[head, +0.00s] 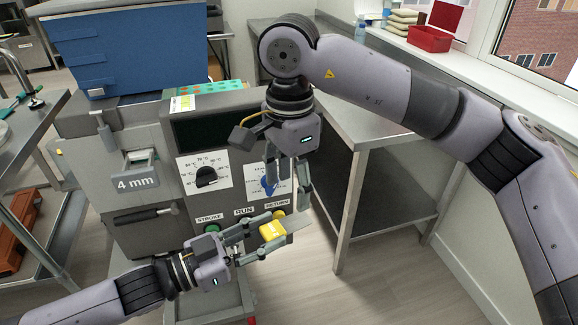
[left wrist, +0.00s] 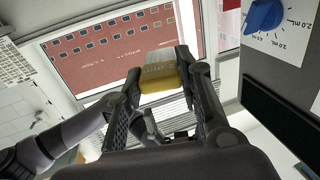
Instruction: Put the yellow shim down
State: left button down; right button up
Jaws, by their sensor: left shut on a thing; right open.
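The yellow shim (head: 272,230) is a small yellow block with a pale metal plate, held in the air in front of the depositor's control panel. My left gripper (head: 262,238) is shut on it. In the left wrist view the shim (left wrist: 158,78) sits between the two fingertips, with its pale plate on the far side. My right gripper (head: 288,190) is open and points down in front of the blue dial (head: 268,186), above and apart from the shim. No bare surface lies directly under the shim in the head view, only floor.
The grey depositor (head: 140,232) carries a slot marked 4 mm, a black temperature knob (head: 206,176) and a green button (head: 212,228). A steel table (head: 385,125) stands at the right. A blue chest (head: 150,45) is at the back, and a red bin (head: 429,39) on the sill.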

aim_at(289, 224)
notch_tip(289, 224, down, 8)
jog(key=shift+f, duration=0.1)
jog(key=shift+c, duration=0.4)
jog(key=c, duration=1.1)
pick_arm(q)
jog(key=c, duration=1.1)
grip_release()
pick_arm(e)
jog(key=shift+c, duration=0.3)
pick_arm(q)
jog(key=shift+o, duration=0.2)
jog(key=shift+a, duration=0.1)
